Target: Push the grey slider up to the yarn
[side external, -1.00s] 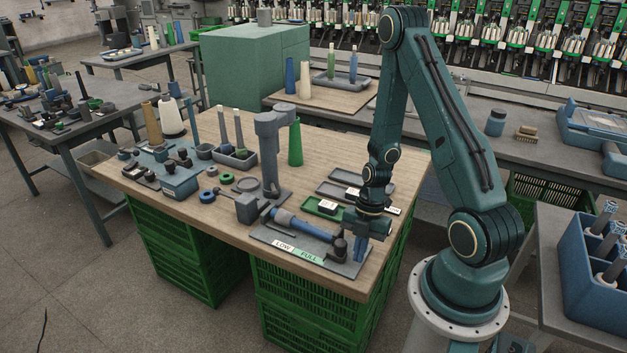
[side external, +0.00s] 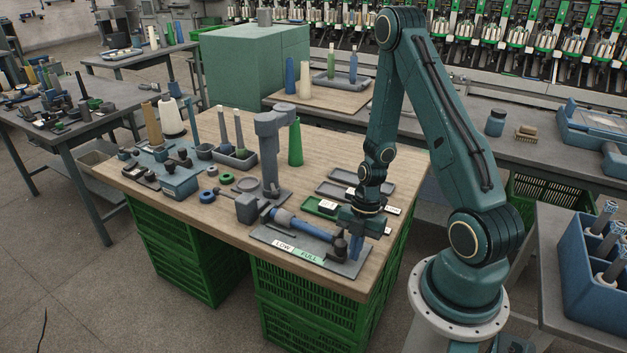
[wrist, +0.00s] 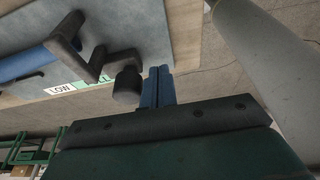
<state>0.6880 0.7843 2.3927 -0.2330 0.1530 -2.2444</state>
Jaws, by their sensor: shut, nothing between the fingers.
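The dark grey slider (side external: 340,246) stands at the right end of the grey gauge plate (side external: 274,238), beside the FULL mark. In the wrist view, the slider (wrist: 127,88) shows a rounded knob and a bent arm. The blue yarn (side external: 300,223) lies along the plate, left of the slider; its blue side (wrist: 22,65) also shows at the left of the wrist view. My gripper (side external: 356,254) is shut and empty, with its blue fingers low, right of the slider. In the wrist view the fingertips (wrist: 158,72) are right beside the knob; I cannot tell whether they touch.
LOW and FULL labels (side external: 297,250) line the plate's front edge. A grey post (side external: 270,155) stands behind the yarn. A green tray (side external: 321,207) and grey trays (side external: 343,189) lie behind my gripper. The table's right edge is close to my gripper.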

